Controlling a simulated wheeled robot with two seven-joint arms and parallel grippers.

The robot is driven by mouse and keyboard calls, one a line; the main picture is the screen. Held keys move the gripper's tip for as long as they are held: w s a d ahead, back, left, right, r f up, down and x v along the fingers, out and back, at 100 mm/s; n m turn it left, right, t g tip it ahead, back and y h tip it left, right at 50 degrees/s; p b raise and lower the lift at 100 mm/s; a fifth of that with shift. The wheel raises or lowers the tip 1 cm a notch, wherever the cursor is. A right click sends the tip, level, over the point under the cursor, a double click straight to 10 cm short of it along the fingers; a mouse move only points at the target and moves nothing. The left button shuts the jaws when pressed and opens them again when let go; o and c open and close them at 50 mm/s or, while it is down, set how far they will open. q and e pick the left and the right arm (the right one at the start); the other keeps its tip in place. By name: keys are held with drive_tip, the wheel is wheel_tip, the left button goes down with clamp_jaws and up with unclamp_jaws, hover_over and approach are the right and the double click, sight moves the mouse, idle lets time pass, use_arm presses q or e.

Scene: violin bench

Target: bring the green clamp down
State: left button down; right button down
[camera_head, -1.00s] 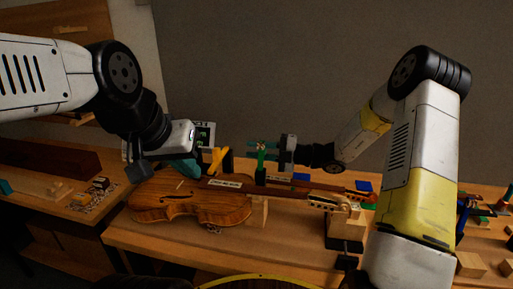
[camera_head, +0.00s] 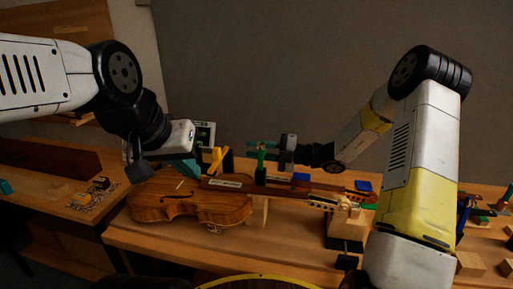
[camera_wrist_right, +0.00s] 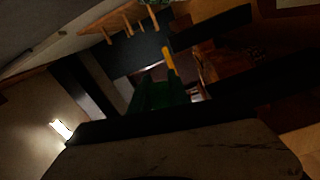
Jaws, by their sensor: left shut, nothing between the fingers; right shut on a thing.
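The green clamp (camera_head: 261,161) stands upright at the violin's neck, near the body end of the fingerboard. My right gripper (camera_head: 262,147) comes in from the right and is shut on its upper part. In the right wrist view the green clamp (camera_wrist_right: 165,95) shows dark green between the dark fingers. Whether its lower end touches the violin is hard to tell. The violin (camera_head: 185,204) lies on the bench, its neck pointing right. My left gripper (camera_head: 184,169) is shut and empty above the violin's upper left side, its fingertips partly hidden.
A yellow clamp (camera_head: 217,158) stands just left of the green clamp, with a dark clamp beside it. A wooden block (camera_head: 259,212) supports the neck, and a holder (camera_head: 345,226) stands under the scroll end. Blue pieces (camera_head: 363,186) lie behind.

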drive_tip(key=s+n, duration=0.2)
drive_tip(key=n, duration=0.3)
drive_tip(key=s+a+n, duration=0.1)
drive_tip(key=s+n, duration=0.1)
drive_tip(key=n, duration=0.3)
drive_tip(key=s+n, duration=0.3)
drive_tip(key=n, duration=0.2)
drive_tip(key=shift+a+r+n, duration=0.1)
drive_tip(key=shift+a+n, duration=0.05)
drive_tip(key=shift+n, duration=0.25)
drive_tip(key=shift+s+a+f+n, duration=0.1)
drive_tip(key=shift+s+f+n, duration=0.25)
drive_tip(key=shift+n, duration=0.65)
drive_tip(key=shift+s+a+f+n, duration=0.1)
drive_tip(key=shift+s+f+n, duration=0.25)
drive_tip(key=shift+n, duration=0.65)
drive_tip(key=c, duration=1.2)
unclamp_jaws()
drive_tip(key=shift+c, duration=0.2)
drive_tip(key=s+d, duration=0.1)
drive_tip(key=d, duration=0.6)
drive_tip(key=shift+s+d, duration=0.25)
drive_tip(key=shift+d, duration=0.15)
